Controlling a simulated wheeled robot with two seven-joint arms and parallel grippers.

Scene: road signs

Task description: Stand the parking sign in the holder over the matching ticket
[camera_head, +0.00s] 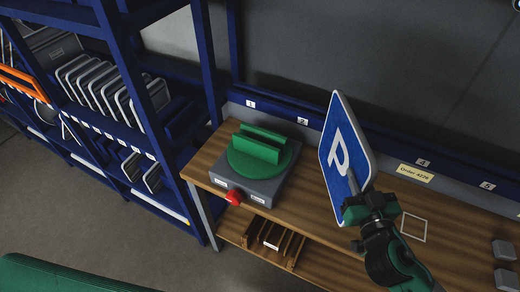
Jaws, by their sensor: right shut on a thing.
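The parking sign (334,135), blue with a white P and white border, is held up tilted above the wooden table. My right gripper (357,203) is shut on its lower part. A yellow ticket reading "Order 4226" (415,172) sits at the back of the table, below number 4 (422,162) and to the right of the sign. A blue rail (270,107) with numbered labels runs along the table's back; 1, 2, 4 and 5 show, and the stretch behind the sign is hidden. My left gripper is not in view.
A grey box (262,187) with a slotted green turntable (259,150) and red button (233,197) stands left on the table. A white square outline (414,227) lies right of my gripper. Grey blocks (505,250) are far right. A blue shelf (122,60) with panels stands left.

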